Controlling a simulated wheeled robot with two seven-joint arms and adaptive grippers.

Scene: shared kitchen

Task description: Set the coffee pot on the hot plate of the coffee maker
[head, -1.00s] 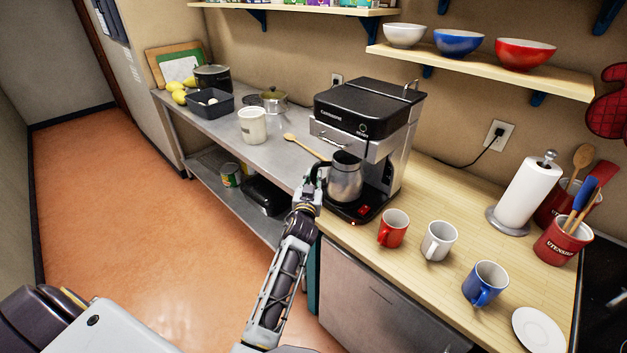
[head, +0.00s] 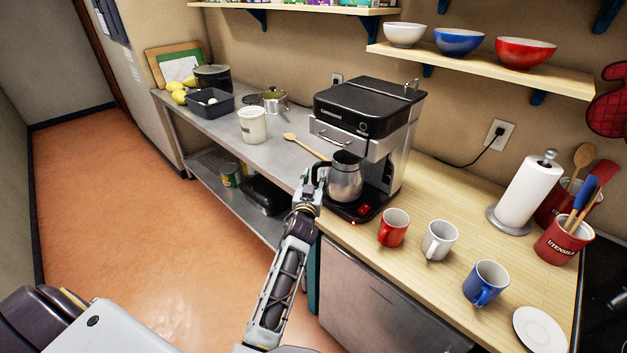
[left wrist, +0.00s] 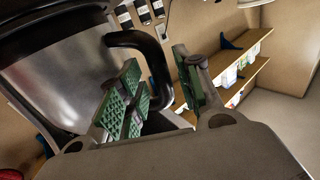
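The coffee pot (head: 345,178) is a steel jug with a black handle. It stands upright in the coffee maker (head: 366,115), over the hot plate (head: 345,209); it looks seated there, though the contact is hard to see. My left gripper (head: 314,184) is at the pot's handle, on the pot's left side. In the left wrist view, the black handle (left wrist: 155,60) passes between the green-padded fingers of the left gripper (left wrist: 158,88). The fingers stand apart, with a gap beside the handle. The pot's steel side (left wrist: 65,85) fills the left of that view. My right gripper is not in view.
A red mug (head: 393,228), a white mug (head: 439,241) and a blue mug (head: 486,282) stand on the wooden counter right of the coffee maker. A wooden spoon (head: 304,146) lies left of it. A white canister (head: 252,125) stands on the steel table.

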